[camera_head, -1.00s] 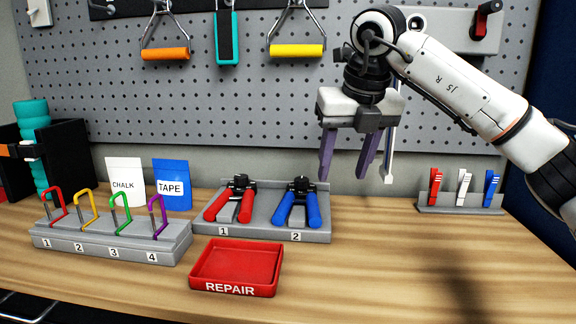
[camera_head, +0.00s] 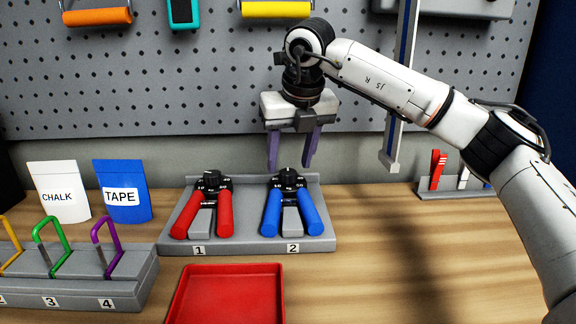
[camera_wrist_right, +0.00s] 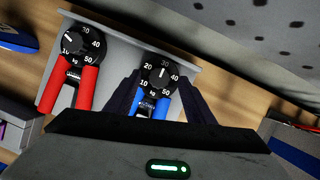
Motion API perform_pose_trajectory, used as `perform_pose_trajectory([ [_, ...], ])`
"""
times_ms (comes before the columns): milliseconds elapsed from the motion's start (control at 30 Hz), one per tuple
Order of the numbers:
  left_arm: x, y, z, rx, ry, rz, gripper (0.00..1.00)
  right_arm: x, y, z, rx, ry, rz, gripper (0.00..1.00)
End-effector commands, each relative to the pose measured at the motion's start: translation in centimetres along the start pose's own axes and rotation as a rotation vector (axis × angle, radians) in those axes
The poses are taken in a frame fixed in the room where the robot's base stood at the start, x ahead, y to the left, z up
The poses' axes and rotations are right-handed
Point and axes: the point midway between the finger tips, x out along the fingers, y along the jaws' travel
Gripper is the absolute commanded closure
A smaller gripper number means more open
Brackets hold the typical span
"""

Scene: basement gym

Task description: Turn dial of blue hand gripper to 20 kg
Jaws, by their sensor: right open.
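The blue hand gripper (camera_head: 273,213) sits in slot 2 of a grey holder (camera_head: 325,238), its handles toward me. Its black dial (camera_head: 287,181) is at the far end. In the right wrist view the dial (camera_wrist_right: 161,77) shows numbers from 10 to 50, and its white mark points about at 30. My right gripper (camera_head: 291,163) is open, pointing down above and slightly behind the dial. In the right wrist view its dark fingers (camera_wrist_right: 160,88) appear on either side of the dial, with no contact visible. My left gripper is out of view.
A red hand gripper (camera_head: 225,213) sits in slot 1 beside the blue one. A red tray (camera_head: 230,268) lies in front. Chalk (camera_head: 60,193) and tape (camera_head: 122,192) packets stand left. A pegboard (camera_head: 200,80) rises behind.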

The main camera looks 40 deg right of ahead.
Motion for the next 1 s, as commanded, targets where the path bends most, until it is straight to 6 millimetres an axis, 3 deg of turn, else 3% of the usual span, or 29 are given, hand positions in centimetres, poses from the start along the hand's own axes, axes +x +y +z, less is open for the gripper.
perform_pose_trajectory([
  [200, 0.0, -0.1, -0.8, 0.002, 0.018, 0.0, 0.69, 2.0, -0.1, 0.0, 0.001, 0.001, -0.001, 0.51],
  [500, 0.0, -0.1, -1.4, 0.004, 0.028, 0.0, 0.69, 2.2, 0.0, 0.0, 0.001, -0.001, 0.0, 0.51],
  [733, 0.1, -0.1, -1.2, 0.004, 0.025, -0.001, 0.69, 2.2, 0.0, 0.0, 0.001, -0.001, 0.0, 0.9],
  [1000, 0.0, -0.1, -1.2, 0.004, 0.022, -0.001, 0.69, 2.1, -0.1, 0.0, -0.017, 0.0, 0.008, 0.93],
])
